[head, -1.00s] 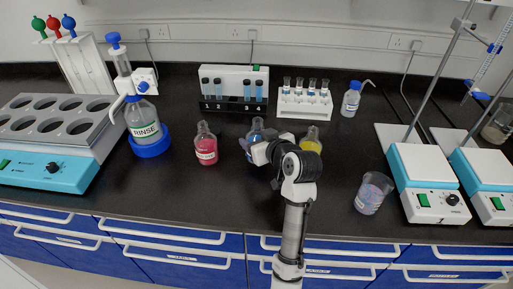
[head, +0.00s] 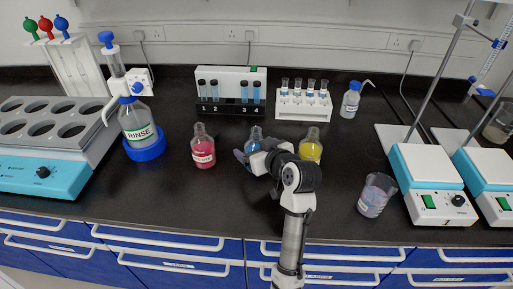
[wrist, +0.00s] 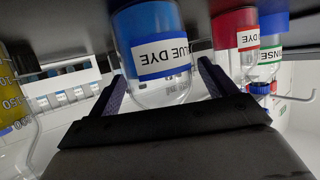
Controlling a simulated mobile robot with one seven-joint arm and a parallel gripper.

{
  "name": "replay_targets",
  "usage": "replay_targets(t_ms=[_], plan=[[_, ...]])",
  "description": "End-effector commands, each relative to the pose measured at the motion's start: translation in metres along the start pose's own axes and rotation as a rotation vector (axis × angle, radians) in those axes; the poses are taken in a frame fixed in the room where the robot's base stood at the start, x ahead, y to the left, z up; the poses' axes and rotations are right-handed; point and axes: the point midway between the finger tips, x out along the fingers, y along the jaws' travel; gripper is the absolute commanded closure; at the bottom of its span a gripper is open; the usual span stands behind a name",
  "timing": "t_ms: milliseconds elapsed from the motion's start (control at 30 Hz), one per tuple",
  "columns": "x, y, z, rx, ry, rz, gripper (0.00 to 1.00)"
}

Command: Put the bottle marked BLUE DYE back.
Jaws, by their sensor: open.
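The BLUE DYE bottle (head: 255,139) is clear with blue liquid. It is among the dye bottles on the black bench, and its lower part is hidden behind my gripper in the head view. In the wrist view, which is upside down, its label (wrist: 160,55) faces me. My gripper (head: 246,156) is open around the bottle, with one finger on each side, seen also in the wrist view (wrist: 165,88). The bottle looks upright; its base is out of sight.
A red dye bottle (head: 203,150) stands to the left and a yellow one (head: 311,148) close on the right. A RINSE bottle (head: 137,122) is further left. Two tube racks (head: 232,104) (head: 303,110) stand behind. A beaker (head: 375,195) is at right.

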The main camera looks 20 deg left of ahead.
Motion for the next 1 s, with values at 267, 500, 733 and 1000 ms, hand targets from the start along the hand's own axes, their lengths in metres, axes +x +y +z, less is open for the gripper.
replay_targets(t_ms=[267, 500, 733, 1000], plan=[[-0.025, 0.001, -0.002, -0.002, 0.003, 0.003, 0.16], [-0.078, 0.001, -0.003, -0.002, 0.004, 0.005, 0.16], [-0.113, 0.001, -0.003, -0.001, 0.002, 0.003, 0.16], [-0.122, 0.000, -0.003, 0.000, 0.000, 0.000, 0.16]])
